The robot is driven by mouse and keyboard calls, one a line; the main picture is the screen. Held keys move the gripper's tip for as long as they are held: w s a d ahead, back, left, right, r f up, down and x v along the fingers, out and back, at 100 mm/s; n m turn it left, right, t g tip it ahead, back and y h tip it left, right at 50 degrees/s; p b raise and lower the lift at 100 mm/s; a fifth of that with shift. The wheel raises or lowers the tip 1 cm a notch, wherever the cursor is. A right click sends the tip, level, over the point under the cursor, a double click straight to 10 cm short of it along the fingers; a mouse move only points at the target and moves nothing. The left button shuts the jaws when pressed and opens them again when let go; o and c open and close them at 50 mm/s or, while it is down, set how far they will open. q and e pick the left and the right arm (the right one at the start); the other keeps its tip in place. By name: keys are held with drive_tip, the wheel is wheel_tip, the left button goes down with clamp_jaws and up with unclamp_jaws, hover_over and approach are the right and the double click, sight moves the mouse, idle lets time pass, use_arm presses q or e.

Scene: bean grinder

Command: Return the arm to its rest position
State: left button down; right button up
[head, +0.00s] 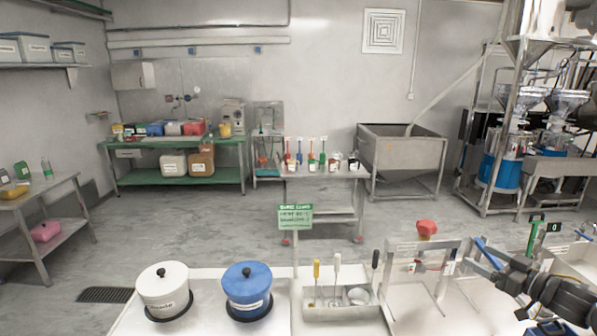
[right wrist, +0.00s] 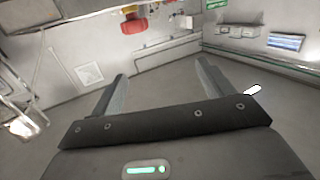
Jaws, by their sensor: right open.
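My right arm (head: 555,292) comes in from the lower right corner of the head view, over the right end of the near counter. In the right wrist view my right gripper (right wrist: 162,78) is open, its two grey fingers spread well apart with nothing between them. Floor and wall lie beyond the fingers. My left arm and left gripper are not in the head view.
Open floor lies beyond.

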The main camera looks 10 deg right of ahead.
drive_tip(key=s+a+f+m+g+h, duration=0.1)
drive_tip(key=s+a+f+g+h, duration=0.1)
drive_tip(key=s+a+f, duration=0.4)
drive_tip(key=s+a+f+g+h, duration=0.1)
drive_tip(key=a+f+h, duration=0.1)
drive_tip(key=a+f, duration=0.5)
drive_tip(key=s+a+f+m+g+h, duration=0.1)
drive_tip(key=s+a+f+g+h, duration=0.2)
drive_tip(key=f, duration=0.6)
drive_tip(key=s+a+f+g+y, duration=0.15)
drive_tip(key=s+a+g, duration=0.25)
drive_tip(key=s+a, duration=0.6)
drive_tip(key=s+a+f+g, duration=0.3)
drive_tip(key=s+a, duration=0.4)
drive_tip(key=s, duration=0.7)
wheel_tip(320, 180, down, 32)
drive_tip(key=g+b, duration=0.1)
drive_tip(key=b, duration=0.5)
use_arm(q)
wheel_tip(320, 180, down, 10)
drive_tip(key=b, duration=0.4)
use_arm(e)
drive_tip(key=s+d+f+g, duration=0.1)
drive_tip(key=s+d+f, duration=0.2)
drive_tip(key=s+f, duration=1.4)
wheel_tip(320, 180, down, 2)
drive_tip(key=shift+d+f, duration=0.2)
